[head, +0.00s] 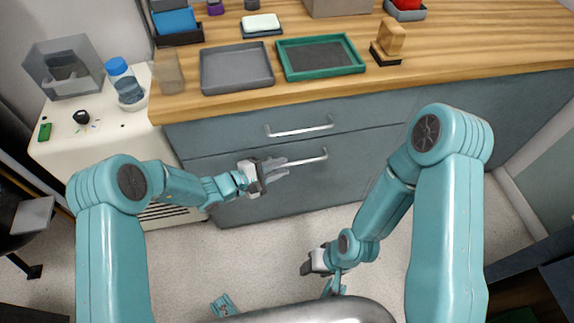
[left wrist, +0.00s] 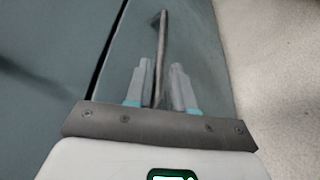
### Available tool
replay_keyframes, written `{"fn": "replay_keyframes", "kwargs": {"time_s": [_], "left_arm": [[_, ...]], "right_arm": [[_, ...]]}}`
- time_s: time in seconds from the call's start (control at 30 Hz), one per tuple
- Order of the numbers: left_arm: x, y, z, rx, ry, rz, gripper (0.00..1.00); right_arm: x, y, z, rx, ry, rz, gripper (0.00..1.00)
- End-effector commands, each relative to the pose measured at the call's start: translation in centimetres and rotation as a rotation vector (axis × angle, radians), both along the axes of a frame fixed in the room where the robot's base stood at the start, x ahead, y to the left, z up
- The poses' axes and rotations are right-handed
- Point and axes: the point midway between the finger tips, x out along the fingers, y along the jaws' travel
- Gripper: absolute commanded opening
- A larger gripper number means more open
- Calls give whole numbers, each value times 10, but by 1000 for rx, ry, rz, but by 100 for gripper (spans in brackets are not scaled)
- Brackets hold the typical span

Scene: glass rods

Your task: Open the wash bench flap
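The wash bench's lower grey-blue front panel (head: 330,180), which I take as the flap, looks closed below a drawer front. Its silver bar handle (head: 308,159) runs along its upper part. My left gripper (head: 280,167) is at the handle's left end. In the left wrist view the handle (left wrist: 163,35) runs between the two grey fingers of my left gripper (left wrist: 162,66), with a gap on each side. The fingers are apart and not clamped on it. My right gripper (head: 308,265) hangs low over the floor, its fingers too small to read.
The drawer above has its own handle (head: 300,130). The wooden top holds a grey tray (head: 236,88), a green tray (head: 318,73) and other items. A white cabinet (head: 75,150) with a blue-capped bottle (head: 124,80) stands at left. The floor (head: 270,235) before the bench is clear.

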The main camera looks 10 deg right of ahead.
Motion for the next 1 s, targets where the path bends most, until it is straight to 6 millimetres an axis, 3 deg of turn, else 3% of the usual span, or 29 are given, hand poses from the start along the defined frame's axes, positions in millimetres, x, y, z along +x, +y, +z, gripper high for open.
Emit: {"fn": "replay_keyframes", "kwargs": {"time_s": [0.2, 0.5, 0.53, 0.6, 1.0], "left_arm": [[10, -24, -6, 1, -1, -3, 23], [12, -28, -6, 0, 0, -1, 23], [12, -28, -6, 0, 0, -1, 20], [12, -28, -6, 0, 0, -1, 0], [0, -28, -10, 1, -40, -2, 0]], "right_arm": [[0, 0, -5, 0, 0, 0, 52], [0, 0, -5, 0, 0, 0, 52], [0, 0, -5, 0, 0, 0, 52], [0, 0, -5, 0, 0, 0, 52], [0, 0, -11, 0, 0, 0, 52]]}}
